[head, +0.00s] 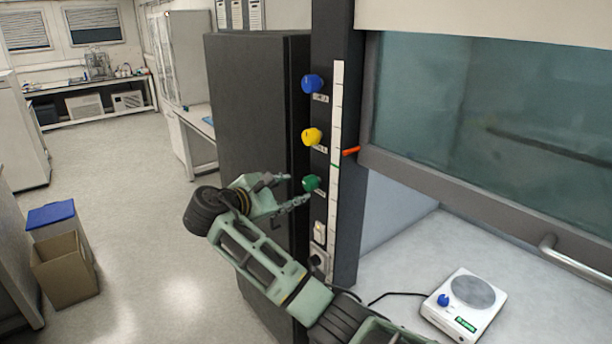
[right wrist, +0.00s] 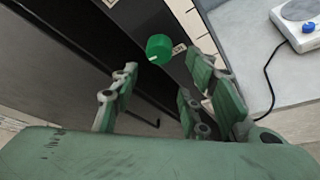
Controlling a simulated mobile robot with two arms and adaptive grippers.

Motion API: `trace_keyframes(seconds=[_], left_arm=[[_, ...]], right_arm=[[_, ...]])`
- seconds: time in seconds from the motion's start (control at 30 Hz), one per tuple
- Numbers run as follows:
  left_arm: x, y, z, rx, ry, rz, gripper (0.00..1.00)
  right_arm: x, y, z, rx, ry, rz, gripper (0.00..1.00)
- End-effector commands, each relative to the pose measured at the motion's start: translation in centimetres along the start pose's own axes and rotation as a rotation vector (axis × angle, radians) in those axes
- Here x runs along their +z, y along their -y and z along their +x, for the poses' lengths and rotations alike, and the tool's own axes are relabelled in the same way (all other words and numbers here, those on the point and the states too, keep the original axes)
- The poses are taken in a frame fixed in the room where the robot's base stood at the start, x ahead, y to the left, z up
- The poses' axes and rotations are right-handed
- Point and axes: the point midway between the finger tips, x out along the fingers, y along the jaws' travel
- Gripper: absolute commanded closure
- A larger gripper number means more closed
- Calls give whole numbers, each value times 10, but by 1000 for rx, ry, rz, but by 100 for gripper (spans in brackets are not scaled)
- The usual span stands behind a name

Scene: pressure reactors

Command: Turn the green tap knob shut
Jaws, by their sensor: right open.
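The green tap knob (head: 311,183) is the lowest of three knobs on the dark post of the fume hood. In the right wrist view the green knob (right wrist: 159,48) shows a pale mark on its face and lies just beyond the fingertips, between their lines. My right gripper (head: 290,190) is open, just left of the knob in the head view, its fingers pointing at it. In the right wrist view my right gripper (right wrist: 160,80) has its fingers spread and nothing between them. I cannot tell whether a fingertip touches the knob. My left gripper is not in view.
A yellow knob (head: 312,137) and a blue knob (head: 312,84) sit above on the same post. A socket (head: 319,259) is below. The hood sash (head: 480,200) is partly raised. A hotplate (head: 466,303) with a cable stands on the hood's worktop. Open floor lies left.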

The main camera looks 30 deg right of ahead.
Motion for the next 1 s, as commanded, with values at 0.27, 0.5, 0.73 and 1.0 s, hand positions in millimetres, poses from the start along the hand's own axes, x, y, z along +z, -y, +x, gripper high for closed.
trace_keyframes(seconds=[0.27,0.5,0.73,1.0], left_arm=[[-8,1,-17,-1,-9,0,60],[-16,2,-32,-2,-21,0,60],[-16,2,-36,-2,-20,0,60],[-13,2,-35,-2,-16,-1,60]], right_arm=[[17,-9,22,-6,25,0,58],[17,-9,59,-5,23,1,58],[14,-7,73,-4,20,3,58],[14,-6,73,-4,20,4,63]])
